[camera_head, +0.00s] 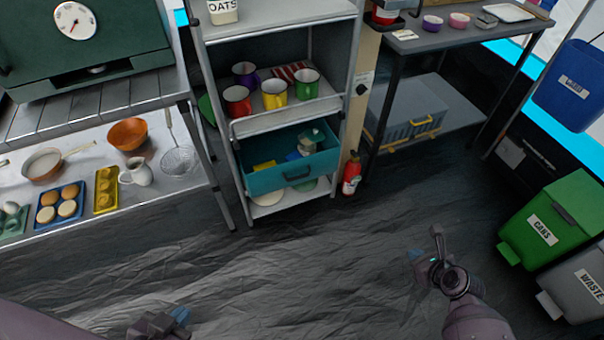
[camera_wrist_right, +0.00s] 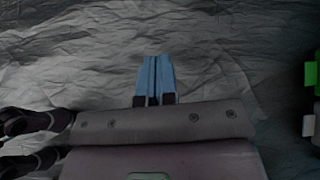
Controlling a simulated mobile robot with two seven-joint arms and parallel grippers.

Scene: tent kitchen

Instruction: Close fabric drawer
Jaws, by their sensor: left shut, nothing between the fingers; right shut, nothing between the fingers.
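The teal fabric drawer (camera_head: 263,178) sits in the grey shelf unit (camera_head: 232,128) at the centre back of the head view. My left gripper (camera_head: 180,316) is at the bottom of the head view, shut and empty, well short of the drawer. My right gripper (camera_head: 416,255) is over the floor right of the drawer, apart from it. In the right wrist view its blue fingers (camera_wrist_right: 155,76) are together with nothing between them.
Several mugs (camera_head: 275,94) stand on the shelf above the drawer. A red fire extinguisher (camera_head: 351,174) stands just right of the unit. A green bin (camera_head: 560,215) is on the right. The floor (camera_head: 290,260) before the drawer is clear.

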